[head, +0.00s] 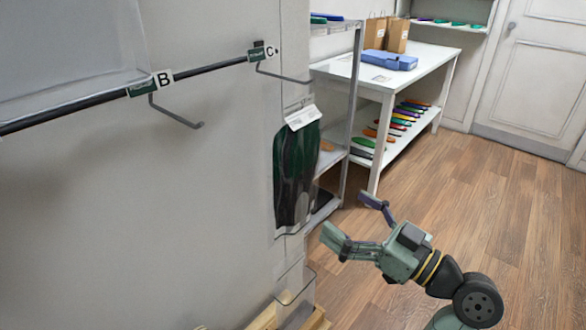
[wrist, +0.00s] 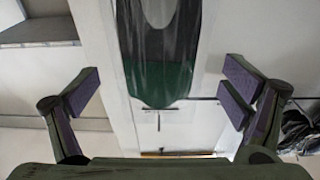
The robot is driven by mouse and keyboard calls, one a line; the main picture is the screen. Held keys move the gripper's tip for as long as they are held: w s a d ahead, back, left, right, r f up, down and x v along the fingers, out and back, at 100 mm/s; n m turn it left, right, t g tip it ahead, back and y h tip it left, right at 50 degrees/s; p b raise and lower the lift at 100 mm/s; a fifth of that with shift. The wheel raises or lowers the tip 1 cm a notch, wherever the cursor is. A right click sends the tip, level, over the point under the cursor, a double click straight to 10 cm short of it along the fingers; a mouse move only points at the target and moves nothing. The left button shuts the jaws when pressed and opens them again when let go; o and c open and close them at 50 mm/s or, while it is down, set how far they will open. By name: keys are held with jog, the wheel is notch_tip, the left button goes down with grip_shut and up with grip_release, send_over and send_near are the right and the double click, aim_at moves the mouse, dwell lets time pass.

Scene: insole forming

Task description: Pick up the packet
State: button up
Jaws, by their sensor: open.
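The packet (head: 296,178) is a clear bag with dark green and black insoles and a white label at its top. It hangs upright at the edge of the grey wall panel in the head view. My gripper (head: 353,222) is open and empty, to the right of the packet's lower part and apart from it. In the wrist view the packet (wrist: 160,50) shows at the top middle, its green end lying between the lines of my two spread fingers (wrist: 165,90). Neither finger appears to touch it. What the packet hangs from is hidden behind its label.
Two hooks labelled B (head: 176,111) and C (head: 283,75) stick out from a dark rail on the panel. A clear holder (head: 294,298) stands below the packet. A white table (head: 437,58) with a blue case (head: 389,60) is behind. Wooden floor at right is clear.

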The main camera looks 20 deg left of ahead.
aim_at(304, 184)
jog(key=p+x, duration=0.3)
jog(key=x, duration=0.5)
jog(key=shift+w+a+r, duration=0.1)
jog(key=shift+w+a, duration=0.1)
jog(key=shift+a, duration=0.05)
jog(key=shift+w+a, duration=0.15)
jog(key=shift+a, duration=0.1)
jog(key=shift+c, duration=0.3)
jog(key=c, duration=1.3)
